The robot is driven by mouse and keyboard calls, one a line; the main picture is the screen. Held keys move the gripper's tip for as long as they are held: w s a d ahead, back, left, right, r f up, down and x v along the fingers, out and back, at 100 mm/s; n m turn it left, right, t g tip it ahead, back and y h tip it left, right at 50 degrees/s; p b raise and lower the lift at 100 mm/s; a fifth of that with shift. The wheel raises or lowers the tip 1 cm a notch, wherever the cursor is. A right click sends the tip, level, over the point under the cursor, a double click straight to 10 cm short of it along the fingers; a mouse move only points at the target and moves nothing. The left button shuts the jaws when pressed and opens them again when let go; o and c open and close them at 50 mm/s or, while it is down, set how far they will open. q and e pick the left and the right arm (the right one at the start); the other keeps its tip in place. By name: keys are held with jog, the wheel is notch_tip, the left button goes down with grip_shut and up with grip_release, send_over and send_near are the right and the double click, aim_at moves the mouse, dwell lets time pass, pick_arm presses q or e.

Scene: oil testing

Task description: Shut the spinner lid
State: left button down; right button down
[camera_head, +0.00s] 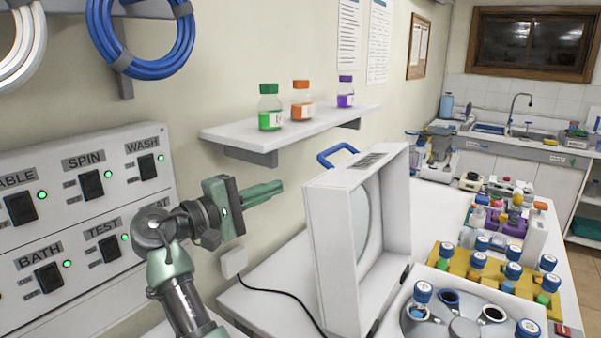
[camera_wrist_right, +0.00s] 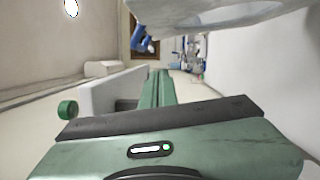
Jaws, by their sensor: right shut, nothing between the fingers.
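The spinner stands at the lower right of the head view, with its round grey rotor (camera_head: 465,325) and several blue-capped tubes exposed. Its white box-shaped lid (camera_head: 322,235) is open and stands roughly upright, with a blue handle (camera_head: 337,153) at its top back edge. My right gripper (camera_head: 280,190) is shut and empty, left of the lid and apart from it, pointing towards its back. Its green fingers show in the right wrist view (camera_wrist_right: 157,88). A white surface (camera_wrist_right: 215,14) and a blue part (camera_wrist_right: 145,44), likely the lid and handle, show there. My left gripper is out of view.
A wall shelf (camera_head: 285,127) with several capped bottles is above and behind my right gripper. A switch panel (camera_head: 85,230) is at the left. A yellow tube rack (camera_head: 490,268) stands beside the spinner. A black cable (camera_head: 280,293) lies on the counter left of the lid.

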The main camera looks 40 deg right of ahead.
jog(key=s+d+r+p, duration=0.1)
jog(key=s+d+p, duration=0.3)
jog(key=d, duration=0.6)
jog(key=shift+d+p, duration=0.4)
jog(key=shift+p, duration=0.2)
jog(key=shift+r, duration=0.1)
